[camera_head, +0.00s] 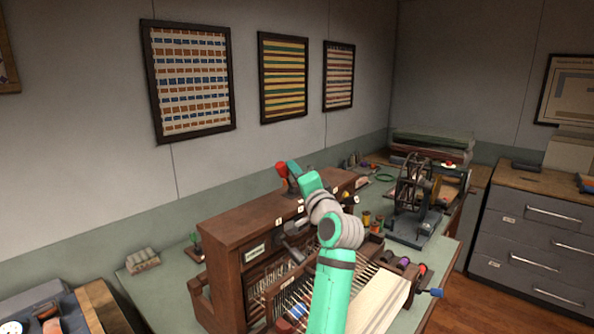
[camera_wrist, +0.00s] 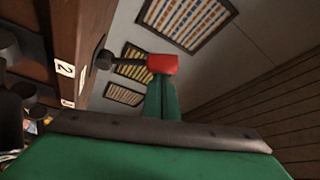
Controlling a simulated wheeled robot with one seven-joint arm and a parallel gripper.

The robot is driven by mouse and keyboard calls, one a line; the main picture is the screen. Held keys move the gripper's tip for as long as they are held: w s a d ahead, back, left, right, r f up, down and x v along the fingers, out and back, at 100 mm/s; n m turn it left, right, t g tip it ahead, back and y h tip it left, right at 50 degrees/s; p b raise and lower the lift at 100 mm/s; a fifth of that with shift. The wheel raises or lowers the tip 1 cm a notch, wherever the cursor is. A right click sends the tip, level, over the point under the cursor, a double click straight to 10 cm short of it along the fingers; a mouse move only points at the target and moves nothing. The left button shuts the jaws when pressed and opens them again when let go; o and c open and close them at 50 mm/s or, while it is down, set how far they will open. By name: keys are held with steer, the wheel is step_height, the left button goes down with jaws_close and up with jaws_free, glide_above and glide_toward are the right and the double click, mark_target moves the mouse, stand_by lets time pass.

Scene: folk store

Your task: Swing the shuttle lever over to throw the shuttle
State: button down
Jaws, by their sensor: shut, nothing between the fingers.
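The shuttle lever has a red knob (camera_head: 281,169) at the top of the wooden loom (camera_head: 226,240). In the wrist view the red knob (camera_wrist: 162,63) sits on a dark rod (camera_wrist: 125,62) that runs sideways from a round dark pivot on the wood. My gripper (camera_head: 294,172) is just right of the knob in the head view. In the wrist view its green fingers (camera_wrist: 161,92) are together and empty, with their ends at the knob's lower edge. The knob overlaps the fingertips, and I cannot tell whether they touch.
My arm hides part of the loom's front and its threads. A dark wheel device (camera_head: 410,195) and spools (camera_head: 366,218) stand right of the loom on the green table (camera_head: 160,285). A numbered label (camera_wrist: 65,69) is on the wood. Framed textiles (camera_head: 190,80) hang behind.

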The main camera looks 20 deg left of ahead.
steer(key=shift+w+d+r, duration=0.2)
steer(key=shift+w, duration=0.15)
steer(key=s+d, duration=0.4)
steer(key=d, duration=0.4)
steer(key=shift+s+d+f, duration=0.15)
steer(key=shift+s+f, duration=0.1)
steer(key=shift+f, duration=0.15)
stand_by(0.5)
